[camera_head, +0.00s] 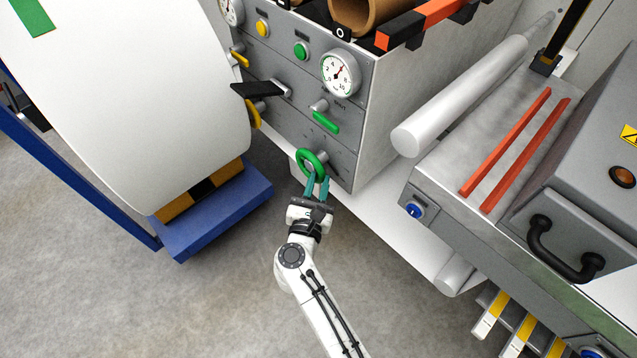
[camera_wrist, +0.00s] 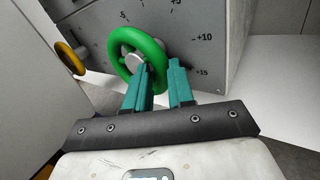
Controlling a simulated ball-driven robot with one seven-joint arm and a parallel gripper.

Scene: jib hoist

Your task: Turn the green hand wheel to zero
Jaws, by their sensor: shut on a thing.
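The green hand wheel (camera_head: 301,160) is low on the grey control panel, near the panel's bottom right corner. In the wrist view the wheel (camera_wrist: 116,45) faces me at a slant, with a grey hub. Scale marks show around it; I read 5, +5, +10 and +15, but I cannot make out a pointer or the wheel's setting. My gripper (camera_head: 318,180) has teal fingers and is shut on the lower right part of the wheel's rim. In the wrist view the fingers of my gripper (camera_wrist: 162,68) hide that part of the rim.
Above the wheel are a green lever handle (camera_head: 325,122) and a dial gauge (camera_head: 340,73). A black lever (camera_head: 259,90) and a yellow wheel (camera_wrist: 70,58) are to the left. A big white roll (camera_head: 130,100) stands left, a grey machine right. Open floor lies in front.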

